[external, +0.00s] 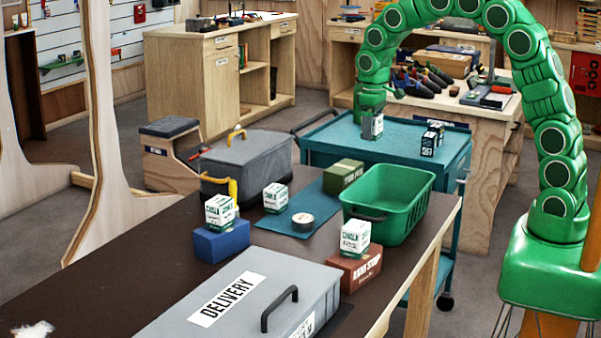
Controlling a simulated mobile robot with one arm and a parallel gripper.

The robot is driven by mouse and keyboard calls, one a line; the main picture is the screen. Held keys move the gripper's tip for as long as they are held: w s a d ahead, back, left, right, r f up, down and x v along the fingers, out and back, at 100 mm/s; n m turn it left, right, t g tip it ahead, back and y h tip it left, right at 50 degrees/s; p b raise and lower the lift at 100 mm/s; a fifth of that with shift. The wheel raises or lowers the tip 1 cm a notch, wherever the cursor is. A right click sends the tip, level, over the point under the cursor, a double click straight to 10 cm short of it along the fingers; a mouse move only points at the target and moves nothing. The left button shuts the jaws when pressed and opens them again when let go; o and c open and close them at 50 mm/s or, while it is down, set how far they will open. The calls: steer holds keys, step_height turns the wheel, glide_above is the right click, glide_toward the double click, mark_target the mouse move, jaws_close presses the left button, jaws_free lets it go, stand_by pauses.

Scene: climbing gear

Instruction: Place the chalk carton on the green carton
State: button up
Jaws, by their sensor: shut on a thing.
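My gripper (372,116) is over the left part of the teal cart, apart from the green carton. It is shut on a small grey-white carton (373,128), whose label is too small to read; I cannot tell if it touches the cart top. The green carton (343,176) lies on a teal mat on the brown table, and its top is bare. White-and-green chalk-type cartons stand on the table: one (219,212) on a blue block, one (275,198) by the mat, one (355,238) on a red-brown block.
A green basket (388,205) stands right beside the green carton. A tape roll (303,222) lies on the mat (280,224). A grey lidded box (245,160) and a grey delivery case (250,300) take up table space. Dark small cartons (429,143) stand on the cart (400,134).

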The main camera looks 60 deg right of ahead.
steer(key=w+f, duration=0.2)
steer(key=w, duration=0.3)
glide_above(344, 166)
steer(key=s, duration=0.1)
steer(key=f, duration=0.4)
steer(key=shift+s+a+f, duration=0.15)
steer(key=shift+s+a, duration=0.05)
steer(key=shift+w+d+f, duration=0.1)
steer(key=shift+w+f, duration=0.5)
steer(key=shift+f, duration=1.7)
steer(key=shift+f, duration=0.1)
steer(key=o, duration=1.1)
